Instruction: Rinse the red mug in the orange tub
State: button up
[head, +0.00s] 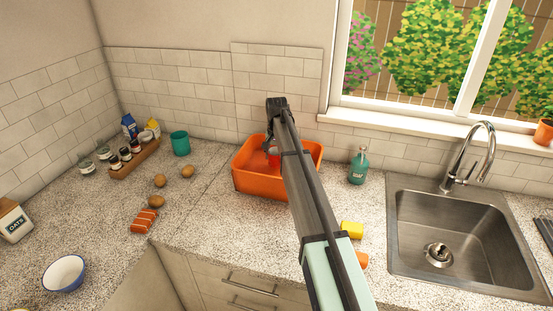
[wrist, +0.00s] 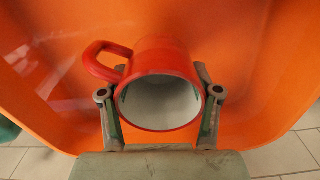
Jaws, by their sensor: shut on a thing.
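The red mug (wrist: 155,62) has a white inside and a handle on the left in the wrist view. My gripper (wrist: 160,97) is shut on it, one finger on each side, with the mouth facing the wrist camera. The orange tub (head: 260,183) stands on the counter against the tiled wall. Its orange inside fills the background of the wrist view (wrist: 265,60). In the head view my arm covers much of the tub, and only a small red patch of the mug (head: 273,158) shows within the tub's outline. I cannot tell whether the mug touches the tub.
A teal cup (head: 180,143) stands left of the tub and a green soap bottle (head: 358,167) right of it. A yellow sponge (head: 352,230) lies in front, near the sink (head: 445,240). A spice rack (head: 135,158) and several potatoes (head: 160,181) are at left.

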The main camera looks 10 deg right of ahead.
notch_tip(320, 180, up, 12)
jog(key=p, duration=0.5)
dwell(0.8)
dwell(2.0)
jog(key=shift+r+p, duration=0.9)
jog(key=shift+r, duration=1)
